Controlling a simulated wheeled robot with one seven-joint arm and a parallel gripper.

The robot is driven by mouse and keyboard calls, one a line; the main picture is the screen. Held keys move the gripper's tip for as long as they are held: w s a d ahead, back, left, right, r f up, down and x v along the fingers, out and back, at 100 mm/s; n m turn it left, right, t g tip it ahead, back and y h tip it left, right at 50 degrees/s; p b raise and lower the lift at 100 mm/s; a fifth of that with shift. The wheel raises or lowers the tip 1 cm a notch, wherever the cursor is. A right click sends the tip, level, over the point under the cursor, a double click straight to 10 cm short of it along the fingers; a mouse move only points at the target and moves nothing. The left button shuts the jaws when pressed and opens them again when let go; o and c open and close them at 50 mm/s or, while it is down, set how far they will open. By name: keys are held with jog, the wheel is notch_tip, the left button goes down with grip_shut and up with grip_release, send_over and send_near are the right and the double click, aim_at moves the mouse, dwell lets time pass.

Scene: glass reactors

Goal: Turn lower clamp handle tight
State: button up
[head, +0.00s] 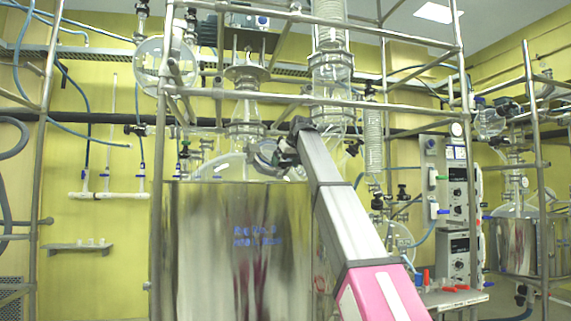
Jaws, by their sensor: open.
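My gripper (266,157) is at the end of my arm, just above the rim of the large steel reactor vessel (200,245). It is open, and I see nothing held in it. It is close to the lower right of the glass neck (245,108) that rises from the vessel's glass lid (205,169). I cannot make out the lower clamp handle; it may be hidden by the gripper or too small to tell. I cannot tell whether the gripper touches the clamp or the glass.
Steel frame bars (300,98) cross in front of the glassware, above my gripper. A coiled glass condenser (372,140) hangs to the right. Control boxes (457,190) stand right of my arm. A second reactor (515,245) is at far right.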

jog(key=shift+w+f, duration=0.1)
jog(key=c, duration=0.9)
jog(key=shift+c, duration=0.2)
